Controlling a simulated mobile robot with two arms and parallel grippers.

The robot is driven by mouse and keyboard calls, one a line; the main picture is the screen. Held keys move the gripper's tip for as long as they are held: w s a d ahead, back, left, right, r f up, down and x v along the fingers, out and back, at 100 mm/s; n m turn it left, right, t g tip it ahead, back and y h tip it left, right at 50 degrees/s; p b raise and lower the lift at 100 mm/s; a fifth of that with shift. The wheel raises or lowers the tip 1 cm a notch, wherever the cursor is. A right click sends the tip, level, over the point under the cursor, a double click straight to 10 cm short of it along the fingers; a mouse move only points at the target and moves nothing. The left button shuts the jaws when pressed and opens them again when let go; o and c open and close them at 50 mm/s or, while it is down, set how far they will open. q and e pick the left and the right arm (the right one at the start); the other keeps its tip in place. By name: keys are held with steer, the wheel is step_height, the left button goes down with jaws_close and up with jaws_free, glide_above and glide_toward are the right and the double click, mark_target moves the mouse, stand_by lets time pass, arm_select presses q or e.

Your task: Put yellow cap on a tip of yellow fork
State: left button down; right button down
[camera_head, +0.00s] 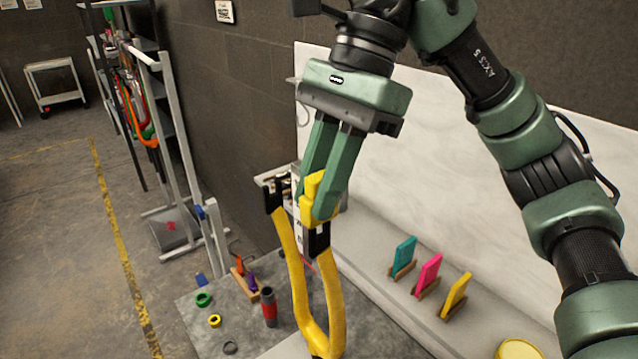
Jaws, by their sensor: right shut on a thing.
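The yellow fork (333,300) stands upright in the lower middle of the head view, its two prongs pointing up. Each prong ends in a black tip; the left tip (274,196) is bare. My right gripper (322,200) is shut on the yellow cap (311,188), with its fingers pointing down. The cap is at the upper end of the right black tip (318,240) and overlaps it in the picture. I cannot tell whether the cap sits on that tip or just above or in front of it. The gripper fingers hide part of the cap. My left gripper is not in view.
A grey table holds a green ring (204,299), a yellow ring (215,321) and a red-black tool (269,308). Teal (403,254), pink (429,272) and yellow (456,294) pieces stand on a ledge at right. A rack with hanging frames (140,110) stands left.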

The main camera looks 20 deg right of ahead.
mark_target(319, 236)
steer(key=shift+f+b, duration=1.6)
steer(key=shift+f, duration=0.4)
steer(key=c, duration=1.2)
jaws_free()
steer(key=shift+c, duration=0.2)
steer(key=p+v, duration=0.1)
steer(key=v, duration=0.6)
steer(key=shift+r, duration=0.4)
